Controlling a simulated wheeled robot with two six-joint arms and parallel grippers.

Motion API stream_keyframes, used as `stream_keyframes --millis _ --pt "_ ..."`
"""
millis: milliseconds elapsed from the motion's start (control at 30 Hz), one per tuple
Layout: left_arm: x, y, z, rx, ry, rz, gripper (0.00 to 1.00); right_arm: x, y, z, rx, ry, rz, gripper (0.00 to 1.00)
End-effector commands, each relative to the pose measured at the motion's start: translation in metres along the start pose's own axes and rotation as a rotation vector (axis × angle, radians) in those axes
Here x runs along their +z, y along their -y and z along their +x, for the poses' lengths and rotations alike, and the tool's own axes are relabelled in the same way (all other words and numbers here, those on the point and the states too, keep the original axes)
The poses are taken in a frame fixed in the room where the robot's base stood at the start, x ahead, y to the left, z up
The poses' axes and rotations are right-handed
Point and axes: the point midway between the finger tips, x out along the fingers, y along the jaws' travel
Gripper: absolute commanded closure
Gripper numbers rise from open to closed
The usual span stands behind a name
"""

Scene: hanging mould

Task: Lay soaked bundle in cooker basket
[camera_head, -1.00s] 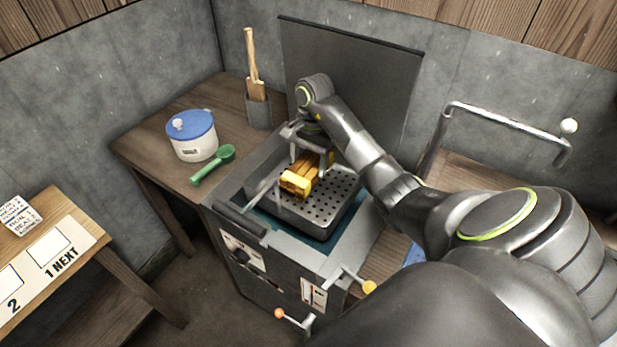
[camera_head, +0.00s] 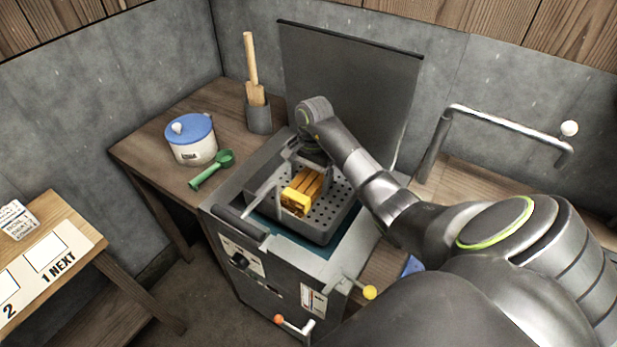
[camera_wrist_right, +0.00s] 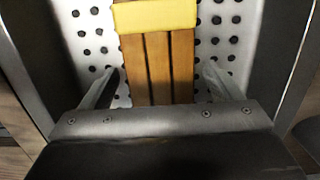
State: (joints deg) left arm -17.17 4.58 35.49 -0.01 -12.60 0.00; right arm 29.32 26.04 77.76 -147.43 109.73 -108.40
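The bundle (camera_head: 303,190) is a set of brown sticks with a yellow band at its near end. It lies in the perforated metal cooker basket (camera_head: 325,226), roughly along its length. My right gripper (camera_head: 304,180) is low over the basket with one finger on each side of the bundle. In the right wrist view the bundle (camera_wrist_right: 158,65) lies between the fingers of the gripper (camera_wrist_right: 162,85), with a gap on both sides, so the gripper is open. The bundle's far end is partly hidden by the gripper in the head view. My left gripper is not in view.
The cooker's raised lid (camera_head: 350,90) stands behind the basket. A metal rail (camera_head: 510,122) is at right. A labelled table (camera_head: 50,255) is at lower left.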

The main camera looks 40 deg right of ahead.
Motion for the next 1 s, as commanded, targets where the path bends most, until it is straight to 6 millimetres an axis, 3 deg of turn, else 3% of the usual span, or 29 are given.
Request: stream_keyframes --millis 367,533,667,1000 --pt "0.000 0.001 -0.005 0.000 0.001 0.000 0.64 0.000 0.000 -0.005 -0.001 -0.001 0.000 0.15" --pt "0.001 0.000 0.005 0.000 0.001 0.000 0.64 -0.001 0.001 -0.028 -0.004 -0.005 -0.002 0.15" --pt "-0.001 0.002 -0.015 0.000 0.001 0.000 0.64 0.000 0.000 -0.062 -0.001 -0.003 0.001 0.15" --pt "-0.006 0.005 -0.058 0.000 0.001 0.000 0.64 0.001 0.000 -0.107 -0.001 0.000 0.000 0.15"
